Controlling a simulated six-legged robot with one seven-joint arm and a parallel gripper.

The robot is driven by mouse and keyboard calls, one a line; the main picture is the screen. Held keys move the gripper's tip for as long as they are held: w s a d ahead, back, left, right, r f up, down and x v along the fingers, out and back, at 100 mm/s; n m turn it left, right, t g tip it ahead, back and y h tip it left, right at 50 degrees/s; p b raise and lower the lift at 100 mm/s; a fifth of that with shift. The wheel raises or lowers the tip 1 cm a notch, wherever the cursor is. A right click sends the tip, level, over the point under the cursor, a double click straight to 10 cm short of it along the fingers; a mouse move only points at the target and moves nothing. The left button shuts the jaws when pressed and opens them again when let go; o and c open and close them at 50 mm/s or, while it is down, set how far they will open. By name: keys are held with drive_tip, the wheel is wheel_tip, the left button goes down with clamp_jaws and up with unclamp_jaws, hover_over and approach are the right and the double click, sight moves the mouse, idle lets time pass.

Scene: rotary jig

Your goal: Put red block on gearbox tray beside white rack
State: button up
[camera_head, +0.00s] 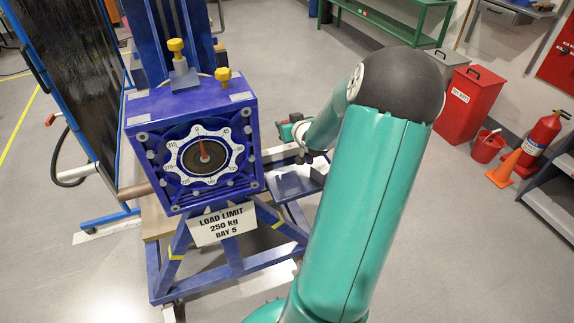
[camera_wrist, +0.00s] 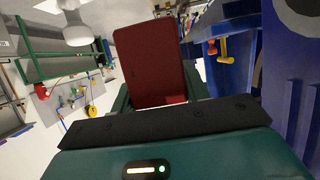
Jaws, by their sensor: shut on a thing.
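The red block (camera_wrist: 150,62) stands up large in the wrist view, its lower end between the green fingers of my gripper (camera_wrist: 158,100). My gripper is shut on it. In the head view my arm reaches away past the right side of the blue jig, and its far end is small and partly hidden by my own arm. A blue-grey flat surface (camera_head: 292,184) lies low to the right of the jig; I cannot tell if it is the gearbox tray. No white rack can be made out clearly.
The blue jig (camera_head: 240,150) with a white dial stands left of my arm. It also shows at the wrist view's right edge (camera_wrist: 285,90). A red bin (camera_head: 468,105), a fire extinguisher (camera_head: 538,145) and an orange cone (camera_head: 503,170) stand at right. Floor between is clear.

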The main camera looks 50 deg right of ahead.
drive_tip(key=s+a+f, duration=0.1)
drive_tip(key=a+f, duration=0.1)
drive_tip(key=s+a+f, duration=0.1)
drive_tip(key=a+f, duration=0.1)
drive_tip(key=s+a+f, duration=0.1)
drive_tip(key=a+f, duration=0.1)
drive_tip(key=f, duration=0.1)
drive_tip(key=shift+s+a+f, duration=0.1)
drive_tip(key=shift+s+a, duration=0.2)
drive_tip(key=shift+s, duration=0.05)
drive_tip(key=shift+a+f, duration=0.15)
drive_tip(key=shift+f, duration=1.45)
drive_tip(key=shift+f, duration=0.15)
drive_tip(key=o, duration=1.2)
